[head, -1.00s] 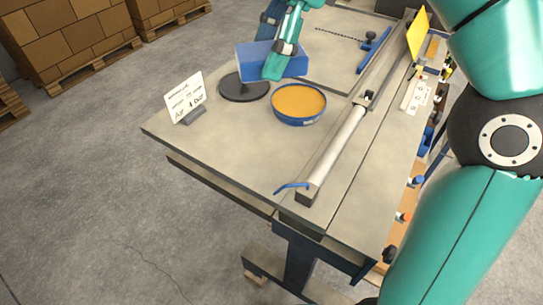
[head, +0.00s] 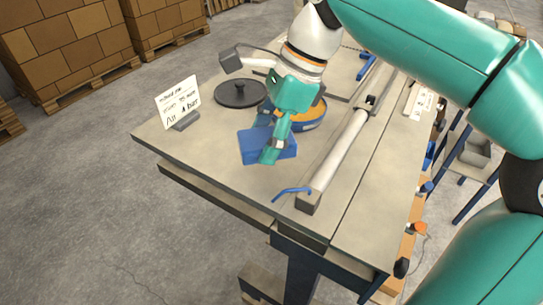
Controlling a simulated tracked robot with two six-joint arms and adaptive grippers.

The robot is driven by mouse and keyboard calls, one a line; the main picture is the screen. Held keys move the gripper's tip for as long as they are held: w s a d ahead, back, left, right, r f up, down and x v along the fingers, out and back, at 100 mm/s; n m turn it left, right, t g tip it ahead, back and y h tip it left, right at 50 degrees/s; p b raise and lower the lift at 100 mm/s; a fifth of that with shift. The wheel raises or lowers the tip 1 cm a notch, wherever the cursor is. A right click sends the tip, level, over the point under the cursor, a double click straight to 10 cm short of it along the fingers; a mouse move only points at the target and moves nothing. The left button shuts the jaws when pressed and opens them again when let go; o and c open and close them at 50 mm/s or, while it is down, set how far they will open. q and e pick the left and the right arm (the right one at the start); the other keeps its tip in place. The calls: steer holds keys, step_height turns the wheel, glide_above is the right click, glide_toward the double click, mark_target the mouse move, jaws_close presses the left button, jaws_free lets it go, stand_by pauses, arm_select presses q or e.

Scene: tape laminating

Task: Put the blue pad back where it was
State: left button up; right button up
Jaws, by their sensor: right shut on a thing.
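The blue pad (head: 256,147) is a flat blue block in the head view, over the near left part of the grey table (head: 205,146). My right gripper (head: 273,150) is shut on it at its right side. I cannot tell whether the pad touches the tabletop or hangs just above it. The gripper and wrist hide part of the pad and part of the blue round tin (head: 311,119) with orange content behind it. My left gripper is not in view.
A black round lid (head: 240,94) with a knob lies behind the pad. A handwritten sign (head: 179,102) stands at the left edge. A long roller bar (head: 342,149) with a blue lever (head: 292,193) runs along the right. The table's front left corner is clear.

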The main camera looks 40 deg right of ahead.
mark_target(266, 168)
steer(key=shift+f+b, duration=0.35)
steer(key=shift+f, duration=1.65)
steer(key=shift+f, duration=0.15)
steer(key=o, duration=1)
